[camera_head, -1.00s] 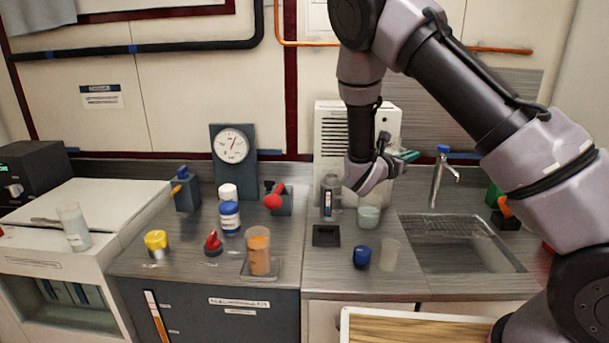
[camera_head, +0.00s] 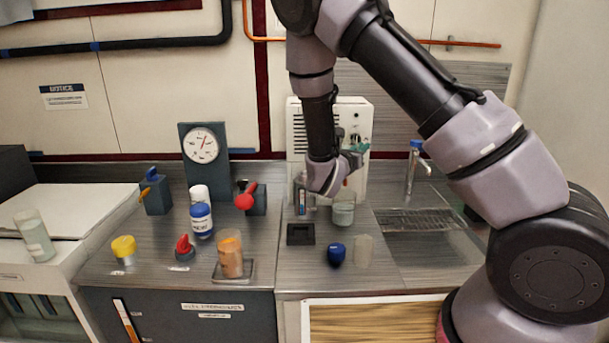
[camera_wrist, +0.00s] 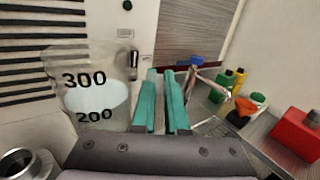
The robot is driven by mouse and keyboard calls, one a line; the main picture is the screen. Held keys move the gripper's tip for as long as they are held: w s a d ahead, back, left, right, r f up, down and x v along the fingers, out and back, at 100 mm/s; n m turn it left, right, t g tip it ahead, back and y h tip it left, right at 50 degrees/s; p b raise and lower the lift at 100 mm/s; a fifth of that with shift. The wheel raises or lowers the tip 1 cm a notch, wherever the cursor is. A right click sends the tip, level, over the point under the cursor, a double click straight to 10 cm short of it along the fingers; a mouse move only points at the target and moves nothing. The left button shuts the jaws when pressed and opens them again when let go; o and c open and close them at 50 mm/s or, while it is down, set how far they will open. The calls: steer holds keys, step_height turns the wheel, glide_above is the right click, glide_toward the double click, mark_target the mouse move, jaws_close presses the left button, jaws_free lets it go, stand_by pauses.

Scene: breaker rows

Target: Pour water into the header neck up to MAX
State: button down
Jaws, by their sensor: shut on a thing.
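My gripper (camera_head: 358,149) is raised in front of the white vented cabinet, its green fingers pointing right. In the wrist view its fingers (camera_wrist: 167,102) are close together. A clear jug (camera_wrist: 85,75) marked 300 and 200 is just left of the fingers; it looks roughly upright, with pale liquid in it. The fingers seem to hold it at its handle side, but the contact is hidden. A round metal opening (camera_wrist: 15,163), apparently the header neck, is at the lower left. The header's sight tube (camera_head: 302,200) shows left of my wrist. The MAX mark cannot be read.
A clear vessel (camera_head: 343,212) with pale liquid is below the gripper. A blue cap (camera_head: 336,254) and an empty clear cup (camera_head: 364,250) stand in front. The faucet (camera_head: 415,165) and sink are to the right. A red-handled valve (camera_head: 246,198) is to the left.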

mark_target(343, 143)
steer(key=shift+w+a+r+n+t, duration=0.1)
steer(key=shift+a+r+n+t, duration=0.2)
steer(key=shift+a+r+n, duration=0.35)
steer(key=shift+w+a+f+n+t, duration=0.15)
steer(key=shift+a+n, duration=0.15)
steer(key=shift+n, duration=0.3)
steer(key=shift+w+a+f+n+t, duration=0.15)
steer(key=shift+a+n, duration=0.1)
steer(key=shift+n, duration=0.3)
steer(key=shift+w+a+r+n, duration=0.1)
steer(key=shift+a+r+n, duration=0.4)
steer(key=shift+a+n, duration=0.2)
steer(key=shift+w+a+f+n+t, duration=0.1)
steer(key=shift+a+f+n+t, duration=0.15)
steer(key=shift+a+n, duration=0.15)
steer(key=shift+w+a+f+n+t, duration=0.1)
steer(key=shift+a+n+t, duration=0.2)
steer(key=shift+n, duration=0.2)
steer(key=shift+a, duration=0.1)
steer(key=shift+w+a+r+n+t, duration=0.1)
steer(key=shift+a+r+n+t, duration=0.15)
steer(key=shift+r+n, duration=0.25)
steer(key=shift+a+r+n+t, duration=0.2)
steer(key=shift+r+n, duration=0.25)
steer(key=shift+n, duration=0.05)
